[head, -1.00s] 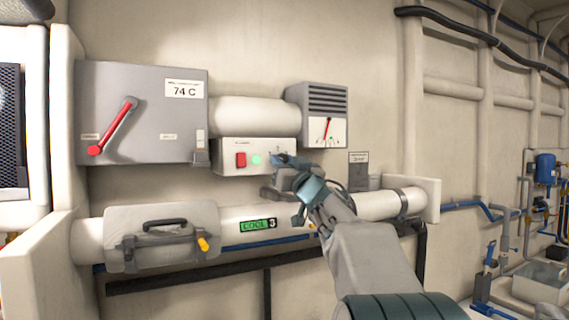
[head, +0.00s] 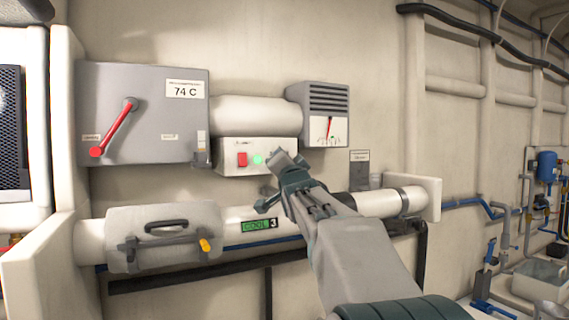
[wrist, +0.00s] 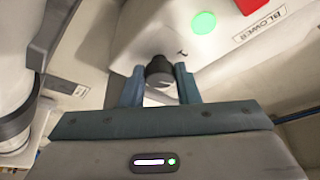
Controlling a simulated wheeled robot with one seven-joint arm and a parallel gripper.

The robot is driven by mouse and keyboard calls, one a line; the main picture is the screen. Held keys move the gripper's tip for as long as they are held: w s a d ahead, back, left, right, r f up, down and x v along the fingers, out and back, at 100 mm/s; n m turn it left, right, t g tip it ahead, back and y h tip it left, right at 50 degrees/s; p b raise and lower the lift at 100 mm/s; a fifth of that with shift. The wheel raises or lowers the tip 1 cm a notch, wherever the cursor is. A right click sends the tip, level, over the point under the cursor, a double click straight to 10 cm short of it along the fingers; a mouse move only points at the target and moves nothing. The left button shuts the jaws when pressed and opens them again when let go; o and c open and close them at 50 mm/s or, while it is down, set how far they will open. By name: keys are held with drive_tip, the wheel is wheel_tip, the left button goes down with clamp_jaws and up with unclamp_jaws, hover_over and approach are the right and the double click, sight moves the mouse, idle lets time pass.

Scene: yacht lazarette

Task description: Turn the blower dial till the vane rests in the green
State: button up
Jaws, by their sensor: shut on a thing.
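The blower box (head: 229,158) is a white box on the wall with a red switch (head: 242,159) and a lit green lamp (head: 258,159). In the wrist view the dark round dial (wrist: 159,70) sits between the two blue fingers of my gripper (wrist: 160,84), which is shut on it. In the head view my gripper (head: 278,178) covers the dial. The gauge (head: 340,128), on a grey vented housing, has a red vane (head: 329,128) standing nearly upright, slightly tilted. Its scale marks are too small to tell whether the vane is in the green.
A grey box (head: 150,135) with a red lever and a "74 C" label is at left. Below runs a white pipe (head: 370,204) with a green "COOL 3" label (head: 258,225) and a latched cover (head: 165,245). Blue piping and a pump (head: 546,165) are at far right.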

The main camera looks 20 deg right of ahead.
drive_tip(key=shift+m+g+h+b, duration=0.3)
drive_tip(key=shift+m+g+h, duration=0.15)
drive_tip(key=shift+m, duration=0.85)
drive_tip(key=shift+m+g, duration=0.25)
drive_tip(key=shift+m, duration=0.35)
drive_tip(key=o, duration=1)
drive_tip(key=shift+r, duration=0.1)
drive_tip(key=shift+c, duration=0.2)
drive_tip(key=b+v, duration=0.4)
drive_tip(key=v, duration=1)
drive_tip(key=shift+w, duration=0.1)
